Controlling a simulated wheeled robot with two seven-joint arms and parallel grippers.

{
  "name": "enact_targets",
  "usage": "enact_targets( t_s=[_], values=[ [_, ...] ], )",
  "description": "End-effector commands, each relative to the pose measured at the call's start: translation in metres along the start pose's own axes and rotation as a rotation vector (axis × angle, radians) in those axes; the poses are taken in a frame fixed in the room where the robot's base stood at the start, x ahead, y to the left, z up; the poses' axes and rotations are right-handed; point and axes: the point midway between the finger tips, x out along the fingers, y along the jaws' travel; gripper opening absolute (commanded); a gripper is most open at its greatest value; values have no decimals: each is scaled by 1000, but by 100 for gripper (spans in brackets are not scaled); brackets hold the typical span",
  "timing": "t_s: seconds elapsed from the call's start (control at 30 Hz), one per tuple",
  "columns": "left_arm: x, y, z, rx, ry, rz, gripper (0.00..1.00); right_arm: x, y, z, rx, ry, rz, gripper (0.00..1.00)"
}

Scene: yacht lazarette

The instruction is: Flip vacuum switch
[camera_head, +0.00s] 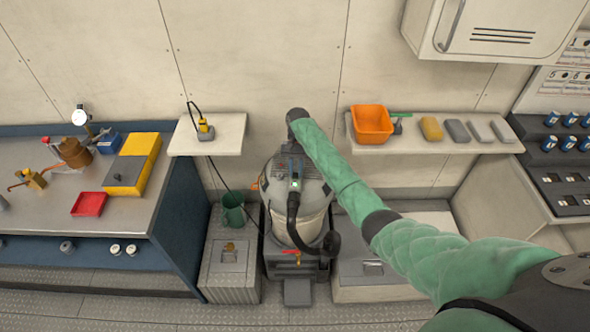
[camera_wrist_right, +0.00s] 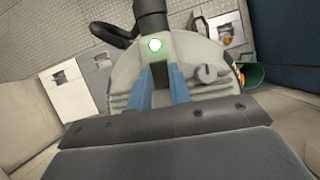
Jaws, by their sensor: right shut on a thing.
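My left gripper is not in view.
A small shelf (camera_head: 225,144) with a yellow device is left of the vacuum; a right shelf (camera_head: 430,145) holds an orange bin (camera_head: 371,124) and several blocks. A green bucket (camera_head: 233,209) stands beside the vacuum. A black hose (camera_head: 293,215) runs down its front.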

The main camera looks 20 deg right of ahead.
Motion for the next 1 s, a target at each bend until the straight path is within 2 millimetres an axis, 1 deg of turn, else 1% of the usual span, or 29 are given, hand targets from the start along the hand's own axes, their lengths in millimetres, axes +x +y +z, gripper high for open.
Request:
enact_targets(
  t_s=[0.2,0.23,0.3,0.33,0.67,0.77,0.87,0.9,1.0],
  values=[
    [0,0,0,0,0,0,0,0,0,0,1,-1,0,0],
    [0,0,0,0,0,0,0,0,0,0,1,-1,0,26],
    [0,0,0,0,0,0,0,0,0,0,1,-1,0,39],
    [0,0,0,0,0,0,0,0,0,0,1,-1,0,42],
    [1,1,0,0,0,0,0,-3,0,0,0,0,0,42],
    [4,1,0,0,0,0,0,-12,0,-1,0,1,-1,42],
    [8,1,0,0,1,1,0,-27,1,-2,1,3,0,42],
    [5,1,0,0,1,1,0,-36,2,-1,1,3,1,42],
    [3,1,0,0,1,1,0,-52,2,-1,1,3,2,42]
  ],
)
